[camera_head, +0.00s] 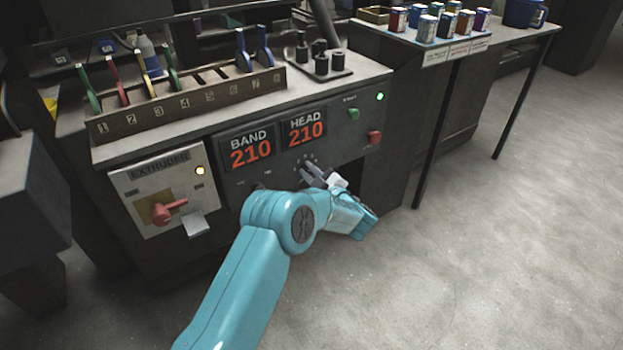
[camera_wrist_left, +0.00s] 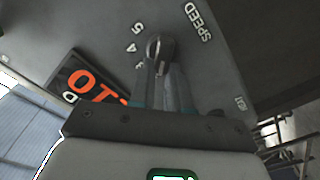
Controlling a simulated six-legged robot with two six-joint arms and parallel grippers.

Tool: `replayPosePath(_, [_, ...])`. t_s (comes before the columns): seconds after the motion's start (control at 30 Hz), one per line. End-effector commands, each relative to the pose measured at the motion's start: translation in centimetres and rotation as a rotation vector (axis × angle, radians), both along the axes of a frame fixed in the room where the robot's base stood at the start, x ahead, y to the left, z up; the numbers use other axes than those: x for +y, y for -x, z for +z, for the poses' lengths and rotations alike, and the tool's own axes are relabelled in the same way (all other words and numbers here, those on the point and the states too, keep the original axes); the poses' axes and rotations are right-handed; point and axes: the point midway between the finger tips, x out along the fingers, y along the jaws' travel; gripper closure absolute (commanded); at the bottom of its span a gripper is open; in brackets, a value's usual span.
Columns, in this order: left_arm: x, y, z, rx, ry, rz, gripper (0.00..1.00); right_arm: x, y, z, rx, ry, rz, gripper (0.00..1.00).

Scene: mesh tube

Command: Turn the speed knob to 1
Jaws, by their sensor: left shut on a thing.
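The dark speed knob (camera_wrist_left: 160,46) sits on the grey panel in the left wrist view, beside the word SPEED and the marks 3, 4 and 5. My left gripper (camera_wrist_left: 163,72) is shut on the knob, with a finger on each side. In the head view my left gripper (camera_head: 312,174) is at the front panel, below the HEAD display. There the fingers largely hide the knob. I cannot tell the exact mark the knob points to. My right gripper is not in view.
The BAND display (camera_head: 249,148) and HEAD display (camera_head: 305,130) both read 210. A red button (camera_head: 374,137) is to the right. The extruder panel (camera_head: 165,187) with its red switch is to the left. A side table (camera_head: 470,50) holds several cans. Open floor lies to the right.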

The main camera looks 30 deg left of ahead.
Motion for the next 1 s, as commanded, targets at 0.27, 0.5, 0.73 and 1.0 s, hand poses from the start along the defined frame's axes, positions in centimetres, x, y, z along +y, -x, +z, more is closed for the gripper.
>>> replayPosePath(0.27, [0.1,0.3,-1.0,-0.240,0.100,0.001,1.00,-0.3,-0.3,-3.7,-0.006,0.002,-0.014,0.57])
replayPosePath(0.5, [0.1,0.5,-1.3,-0.423,0.176,0.001,1.00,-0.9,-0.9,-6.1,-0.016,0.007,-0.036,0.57])
replayPosePath(0.73, [0.1,0.5,-1.3,-0.550,0.229,0.000,1.00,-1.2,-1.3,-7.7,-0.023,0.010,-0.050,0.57])
replayPosePath(1.0, [0.1,0.6,-1.3,-0.624,0.262,0.000,1.00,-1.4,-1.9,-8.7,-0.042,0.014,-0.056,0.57])
